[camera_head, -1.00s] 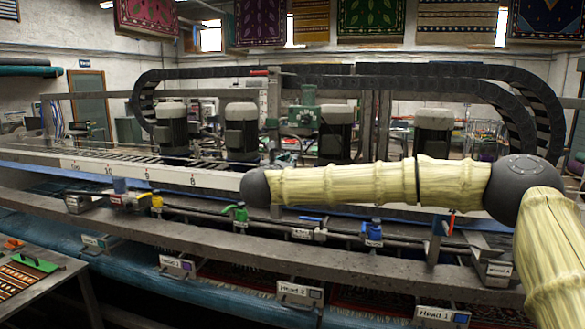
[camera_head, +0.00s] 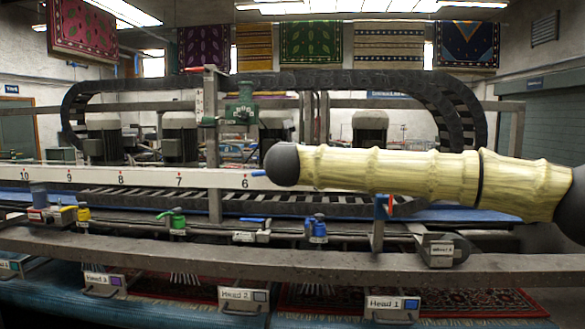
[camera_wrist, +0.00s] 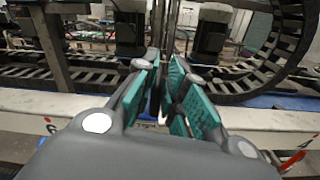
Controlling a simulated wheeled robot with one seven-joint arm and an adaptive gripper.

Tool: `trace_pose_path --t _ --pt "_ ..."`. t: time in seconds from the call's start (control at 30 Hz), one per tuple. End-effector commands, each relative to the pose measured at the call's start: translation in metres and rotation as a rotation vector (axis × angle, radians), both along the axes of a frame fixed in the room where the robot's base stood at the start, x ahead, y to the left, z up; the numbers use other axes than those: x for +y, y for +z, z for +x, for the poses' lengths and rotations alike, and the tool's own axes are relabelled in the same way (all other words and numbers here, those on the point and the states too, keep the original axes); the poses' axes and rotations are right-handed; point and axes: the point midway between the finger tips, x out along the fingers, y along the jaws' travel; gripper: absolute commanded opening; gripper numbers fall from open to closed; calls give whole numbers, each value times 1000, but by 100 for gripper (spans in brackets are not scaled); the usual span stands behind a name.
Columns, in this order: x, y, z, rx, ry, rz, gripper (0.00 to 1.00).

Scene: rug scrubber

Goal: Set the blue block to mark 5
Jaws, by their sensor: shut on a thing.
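My gripper (camera_wrist: 160,82) shows its teal-padded fingers in the wrist view, reaching over the pale marked beam. They are closed in on something narrow that the fingers mostly hide. In the head view my arm's dark rounded joint hides the gripper. A small bit of blue, apparently the blue block (camera_head: 258,173), sticks out left of that joint, just right of the mark 6 (camera_head: 245,181). The rest of it is hidden. The marked beam (camera_head: 150,178) shows numbers 10 down to 6; mark 5 is not visible. In the wrist view the beam shows on both sides of my gripper.
Below the beam, a rail carries green (camera_head: 175,215) and blue fittings (camera_head: 317,229), plus a post with a red-and-blue piece (camera_head: 383,207). A long grey bar (camera_head: 250,262) crosses in front. Motors and black cable chain stand behind.

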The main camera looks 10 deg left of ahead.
Motion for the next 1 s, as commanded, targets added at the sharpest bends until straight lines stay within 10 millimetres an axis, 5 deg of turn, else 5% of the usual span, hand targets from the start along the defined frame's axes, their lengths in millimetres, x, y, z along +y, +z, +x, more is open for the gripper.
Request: trace_pose_path --t 0.4,1.0 --pt "-67 -3 0 2 2 3 0" --pt "-80 0 0 2 1 1 0"
